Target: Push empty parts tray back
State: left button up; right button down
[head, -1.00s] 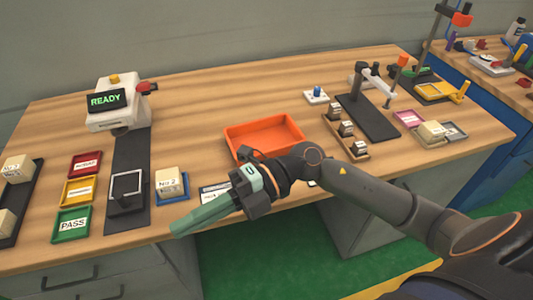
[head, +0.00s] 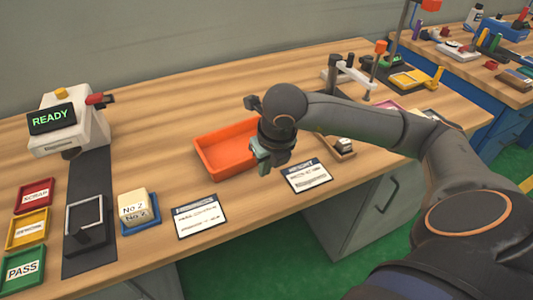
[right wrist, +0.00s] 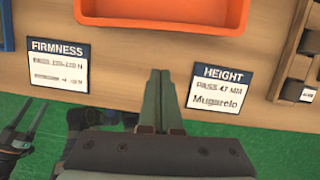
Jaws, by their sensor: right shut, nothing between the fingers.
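The empty orange parts tray (head: 208,155) lies on the wooden bench. Its near right part is hidden behind my right arm in the head view. My right gripper (head: 262,166) points down at the tray's near right side, shut and empty. In the right wrist view the tray's near wall (right wrist: 165,22) is at the top, and the shut green fingers (right wrist: 160,75) are in front of it with bare bench between in the picture.
A firmness card (head: 199,216) and a height card (head: 307,175) lie along the bench's front edge. A block stands in a blue tray (head: 141,226) to the left. Bench behind the orange tray is clear.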

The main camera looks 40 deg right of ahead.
aim_at(260, 180)
jog(key=x, duration=0.3)
jog(key=shift+w+f, duration=0.2)
jog(key=shift+w, duration=0.05)
jog(key=shift+w+d+r, duration=0.1)
jog(key=shift+w+d, duration=0.05)
jog(key=shift+w, duration=0.95)
jog(key=shift+w+d, duration=0.1)
jog(key=shift+w, duration=0.55)
